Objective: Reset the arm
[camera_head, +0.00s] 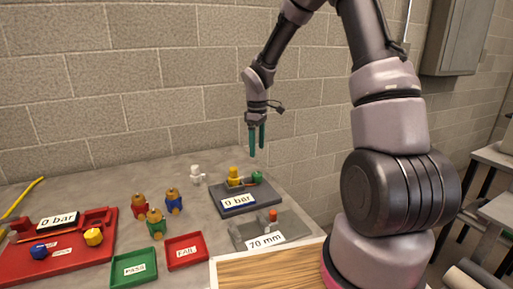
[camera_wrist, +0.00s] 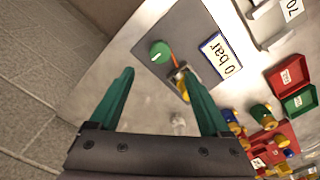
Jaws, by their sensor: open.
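My gripper (camera_head: 257,141) hangs above the back right part of the workbench, fingers pointing down, in the head view. In the wrist view my gripper (camera_wrist: 165,95) has its two green fingers spread apart with nothing held between them. Below it is a dark grey plate (camera_head: 262,204) with a "0 bar" label (camera_head: 238,202), a yellow fitting (camera_head: 235,175) and a green knob (camera_head: 257,177). The green knob also shows in the wrist view (camera_wrist: 160,52). The fingers are clear of these parts.
Several brass-topped valves (camera_head: 156,222) stand mid-bench, near a white fitting (camera_head: 196,174). A green PASS tray (camera_head: 148,277), a red FAIL tray (camera_head: 204,257) and a red fixture (camera_head: 85,272) lie to the left. A grey "70 mm" gauge block (camera_head: 292,226) sits at front. A block wall stands behind.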

